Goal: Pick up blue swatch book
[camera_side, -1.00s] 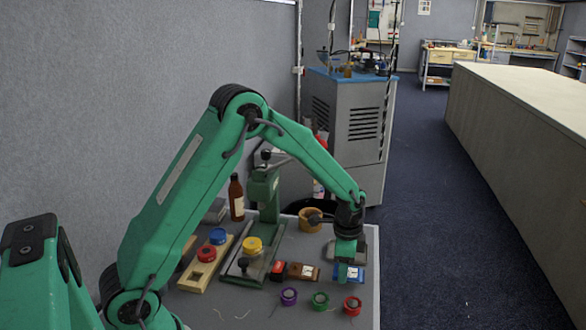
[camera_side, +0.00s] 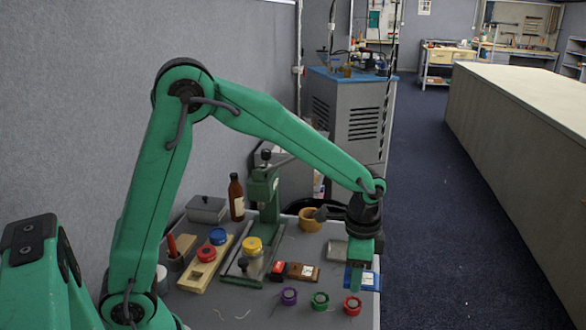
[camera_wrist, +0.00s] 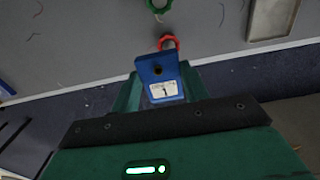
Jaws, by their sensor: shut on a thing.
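The blue swatch book (camera_side: 369,281) is at the right edge of the table in the side view. In the wrist view the blue swatch book (camera_wrist: 152,66) shows a dark hole and a white label, between two green fingers. My gripper (camera_side: 357,282) points down and is shut on it; the fingers also show in the wrist view (camera_wrist: 160,95). The near finger hides part of the book in the side view. I cannot tell if the book is clear of the tabletop.
Purple (camera_side: 289,296), green (camera_side: 320,300) and red (camera_side: 352,305) spools stand in front. A green press (camera_side: 264,195), brown bottle (camera_side: 236,197) and wooden ring (camera_side: 309,220) stand behind.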

